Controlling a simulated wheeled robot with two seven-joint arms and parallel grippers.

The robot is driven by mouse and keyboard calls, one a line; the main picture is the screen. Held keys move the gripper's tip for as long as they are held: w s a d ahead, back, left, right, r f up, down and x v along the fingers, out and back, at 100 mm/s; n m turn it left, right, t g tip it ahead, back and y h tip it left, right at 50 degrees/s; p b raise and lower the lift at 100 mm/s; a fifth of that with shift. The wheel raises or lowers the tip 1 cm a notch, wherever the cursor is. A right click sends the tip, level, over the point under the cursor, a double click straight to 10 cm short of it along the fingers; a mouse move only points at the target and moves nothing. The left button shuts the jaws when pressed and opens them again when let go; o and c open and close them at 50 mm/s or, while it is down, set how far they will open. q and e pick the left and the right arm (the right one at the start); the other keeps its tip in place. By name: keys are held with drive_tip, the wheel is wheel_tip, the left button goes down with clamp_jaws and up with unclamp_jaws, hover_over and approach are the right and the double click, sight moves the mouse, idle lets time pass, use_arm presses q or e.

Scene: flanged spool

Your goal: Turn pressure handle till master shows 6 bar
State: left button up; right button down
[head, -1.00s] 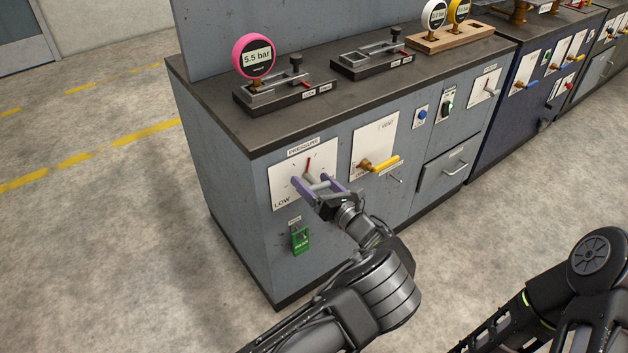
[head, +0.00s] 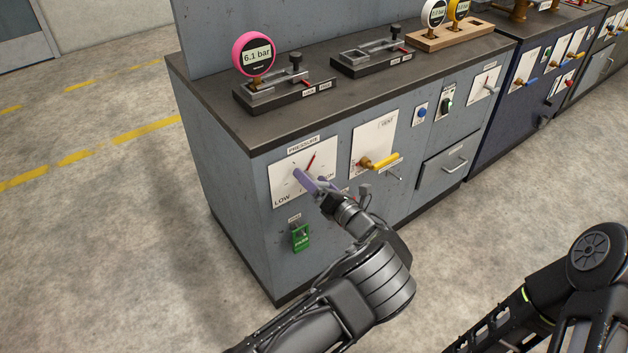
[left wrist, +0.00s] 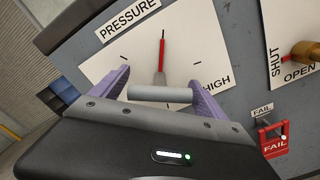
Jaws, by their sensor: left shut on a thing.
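The pressure handle shows in the left wrist view as a grey bar (left wrist: 160,94) with a red pointer (left wrist: 162,52), on a white plate (head: 288,189) marked PRESSURE, LOW and HIGH. In the head view the red pointer (head: 311,161) leans up and right. My left gripper (head: 308,181) is shut on the handle, its purple fingers at either end of the bar in the left wrist view. The pink gauge (head: 254,54) on the bench top reads 6.1 bar. No label shows which gauge is the master. My right gripper is out of view.
Right of the plate are a yellow-handled valve (head: 380,162), a blue button (head: 421,113) and a drawer (head: 446,168). A green tag (head: 301,238) hangs below; a red FAIL tag (left wrist: 274,140) is near. White (head: 434,13) and yellow gauges stand on a wooden block (head: 450,35).

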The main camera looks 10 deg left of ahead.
use_arm(q)
drive_tip(key=o, duration=1.2)
drive_tip(key=shift+o, duration=0.2)
drive_tip(key=shift+s+d, duration=0.1)
drive_tip(key=v, duration=0.7)
drive_tip(key=shift+s+d, duration=0.2)
drive_tip(key=shift+a+f, duration=0.1)
drive_tip(key=shift+f, duration=0.05)
